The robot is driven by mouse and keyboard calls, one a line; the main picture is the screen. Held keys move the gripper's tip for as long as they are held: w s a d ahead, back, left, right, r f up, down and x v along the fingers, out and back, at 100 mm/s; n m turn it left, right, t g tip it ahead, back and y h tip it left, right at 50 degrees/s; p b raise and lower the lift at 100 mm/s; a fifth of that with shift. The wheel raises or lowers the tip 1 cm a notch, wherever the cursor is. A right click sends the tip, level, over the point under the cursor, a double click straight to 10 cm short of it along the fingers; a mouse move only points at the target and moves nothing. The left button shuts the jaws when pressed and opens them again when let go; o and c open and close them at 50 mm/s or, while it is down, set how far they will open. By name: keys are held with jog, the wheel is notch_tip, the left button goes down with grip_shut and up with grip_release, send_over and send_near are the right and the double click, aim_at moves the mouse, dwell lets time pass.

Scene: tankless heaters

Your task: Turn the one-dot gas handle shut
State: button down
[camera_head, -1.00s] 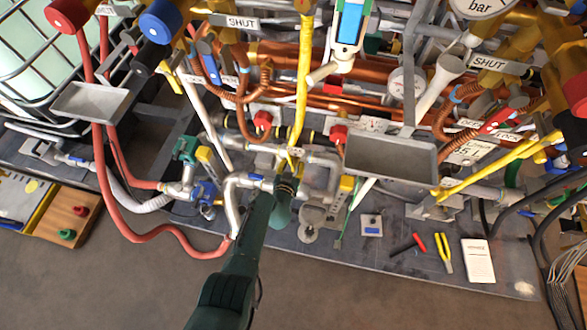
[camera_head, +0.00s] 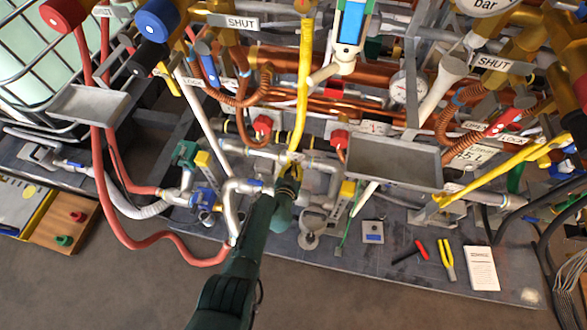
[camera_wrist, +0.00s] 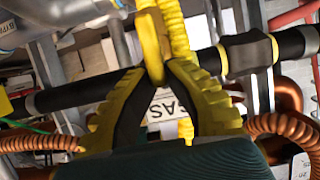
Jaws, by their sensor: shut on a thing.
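My gripper (camera_head: 290,172) reaches up to the pipes below the yellow gas hose, near the middle of the head view. In the wrist view, its yellow and black fingers (camera_wrist: 160,72) are closed on a yellow handle (camera_wrist: 152,42). The handle stands across a black pipe (camera_wrist: 85,90), and the fingers hold its near end. No dot marks can be made out on it, so I cannot tell whether it is the one-dot handle. A white label reading "GAS" (camera_wrist: 168,104) shows behind the fingers, partly covered. In the head view my gripper hides most of the handle.
A yellow corrugated hose (camera_head: 304,85) hangs just above my gripper. A grey tray (camera_head: 393,163) stands to the right and a silver bent pipe (camera_head: 231,205) close to the left. Orange coiled hoses (camera_wrist: 288,128) flank the fingers. Loose tools (camera_head: 446,258) lie on the base plate.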

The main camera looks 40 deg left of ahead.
jog(key=shift+d+f+m+b, duration=0.15)
jog(key=shift+f+m+b, duration=0.15)
jog(key=shift+b, duration=0.1)
jog(key=shift+d+g+b, duration=0.1)
jog(key=shift+g+b, duration=0.2)
jog(key=shift+b, duration=0.15)
jog(key=shift+w+d+f+m+g+y+b, duration=0.15)
jog(key=shift+d+m+g+y+b, duration=0.1)
jog(key=shift+m+y+b, duration=0.7)
jog(key=shift+w+d+f+m+g+y+b, duration=0.2)
jog(key=shift+m+y+b, duration=0.4)
jog(key=shift+m+b, duration=0.75)
jog(key=shift+w+d+f+m+g+y+b, duration=0.15)
jog(key=shift+d+m+y+b, duration=0.15)
jog(key=shift+m+y+b, duration=0.65)
jog(key=shift+m, duration=0.35)
jog(key=c, duration=1.1)
grip_release()
jog(key=shift+a, duration=0.1)
jog(key=shift+o, duration=0.2)
jog(key=shift+r, duration=0.1)
jog(key=shift+w+r, duration=0.1)
